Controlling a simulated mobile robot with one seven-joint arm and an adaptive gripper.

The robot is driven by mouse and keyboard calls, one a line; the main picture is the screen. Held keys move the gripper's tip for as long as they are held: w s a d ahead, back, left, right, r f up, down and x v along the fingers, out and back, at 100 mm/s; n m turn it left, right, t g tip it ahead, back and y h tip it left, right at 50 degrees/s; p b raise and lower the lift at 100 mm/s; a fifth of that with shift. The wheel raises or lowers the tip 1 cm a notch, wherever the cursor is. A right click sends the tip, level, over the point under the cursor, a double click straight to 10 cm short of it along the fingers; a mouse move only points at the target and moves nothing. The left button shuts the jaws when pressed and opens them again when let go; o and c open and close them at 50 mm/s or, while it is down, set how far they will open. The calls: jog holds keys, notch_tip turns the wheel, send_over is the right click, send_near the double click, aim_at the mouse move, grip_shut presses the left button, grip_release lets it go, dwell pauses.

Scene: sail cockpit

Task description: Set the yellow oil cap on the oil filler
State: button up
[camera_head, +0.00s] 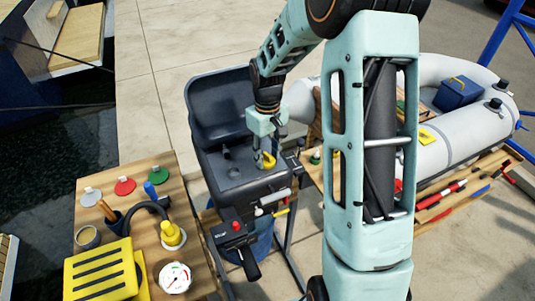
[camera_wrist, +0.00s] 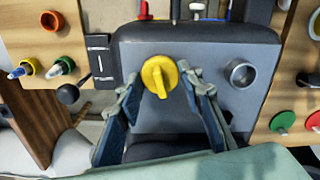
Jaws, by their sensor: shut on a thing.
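The yellow oil cap (camera_wrist: 159,76) is between the two fingertips of my gripper (camera_wrist: 159,82), which is shut on it. In the head view the cap (camera_head: 268,161) shows just below my gripper (camera_head: 267,146), over the dark engine body (camera_head: 215,182). A grey round neck with a dark opening (camera_wrist: 240,73), which looks like the oil filler, sits on the engine to the right of the cap in the wrist view. In the head view this neck (camera_head: 234,172) is left of the cap. It is uncovered. The gap between cap and engine is unclear.
A black lever with a round knob (camera_wrist: 68,94) stands beside the engine. A grey inflatable boat (camera_head: 450,125) lies at right.

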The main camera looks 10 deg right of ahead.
aim_at(268, 154)
jog(key=shift+f, duration=0.15)
jog(key=o, duration=0.6)
jog(key=shift+o, duration=0.2)
notch_tip(268, 154, up, 11)
jog(key=p, duration=0.7)
jog(key=shift+p, duration=0.35)
